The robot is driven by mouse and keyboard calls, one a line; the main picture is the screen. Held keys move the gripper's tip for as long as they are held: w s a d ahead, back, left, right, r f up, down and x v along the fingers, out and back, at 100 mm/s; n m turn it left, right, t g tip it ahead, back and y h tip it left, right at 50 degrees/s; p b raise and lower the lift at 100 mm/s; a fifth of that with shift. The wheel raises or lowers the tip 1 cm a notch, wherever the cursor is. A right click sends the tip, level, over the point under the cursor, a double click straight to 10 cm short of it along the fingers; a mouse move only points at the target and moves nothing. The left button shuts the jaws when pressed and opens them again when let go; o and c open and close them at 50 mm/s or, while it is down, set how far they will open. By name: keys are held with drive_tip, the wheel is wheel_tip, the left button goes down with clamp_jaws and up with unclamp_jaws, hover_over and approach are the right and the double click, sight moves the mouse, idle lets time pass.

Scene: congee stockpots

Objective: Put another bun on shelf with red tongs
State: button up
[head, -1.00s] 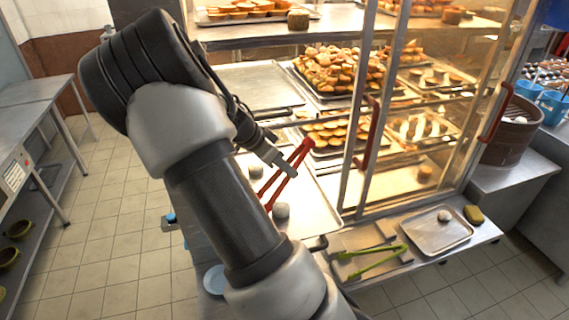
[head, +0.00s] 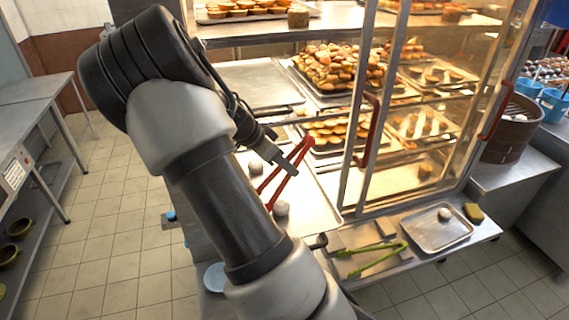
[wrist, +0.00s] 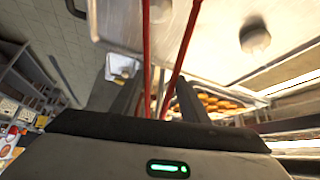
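My gripper (head: 291,160) is shut on the red tongs (head: 306,147) over the metal tray (head: 318,218) inside the cabinet's left side. The tongs' two red arms slant down and left, spread apart. In the wrist view the red arms (wrist: 182,48) rise between my dark fingers (wrist: 155,95). One pale bun (head: 255,168) lies near the tongs' left arm. A second pale bun (head: 281,208) lies just below the tips. In the wrist view one bun (wrist: 159,11) shows between the arms and another bun (wrist: 255,38) to the right.
A glass cabinet with a metal post (head: 357,120) and red handle (head: 370,130) stands right of my gripper. Trays of baked buns (head: 335,68) fill its shelves. Green tongs (head: 375,262) and a small tray (head: 418,236) with one pale bun (head: 444,214) lie in front.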

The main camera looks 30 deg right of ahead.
wheel_tip(320, 180, up, 10)
drive_tip(key=p, duration=0.4)
idle(0.4)
drive_tip(key=shift+c, duration=0.5)
drive_tip(key=shift+c, duration=0.3)
